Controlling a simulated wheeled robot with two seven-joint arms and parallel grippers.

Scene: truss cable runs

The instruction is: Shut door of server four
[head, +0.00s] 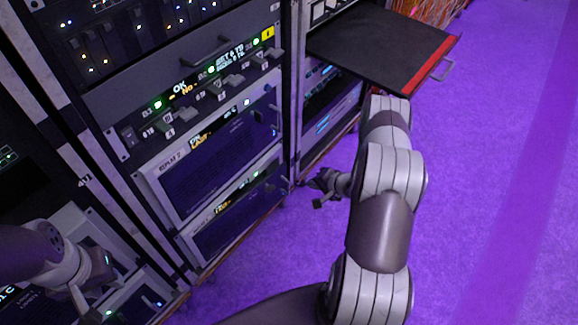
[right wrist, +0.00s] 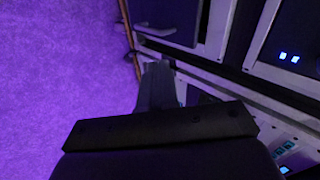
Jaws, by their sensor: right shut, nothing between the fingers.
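Two servers with dark front panels sit low in the middle rack: an upper one (head: 215,160) and a lower one (head: 240,220). Both fronts look flush with the rack. I cannot read which unit is server four, and no door clearly stands open. My right gripper (head: 318,192) is shut and empty, just right of the lower server's right edge, low over the floor. In the right wrist view its fingers (right wrist: 157,85) point toward a dark panel with a handle (right wrist: 155,30). My left gripper (head: 92,308) is at the bottom left before another rack; its fingers are unclear.
A black shelf (head: 375,45) with a red front edge sticks out of the right rack at the top, above my right forearm. A control panel (head: 205,90) with several switches is above the servers. The purple floor (head: 490,190) at right is clear.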

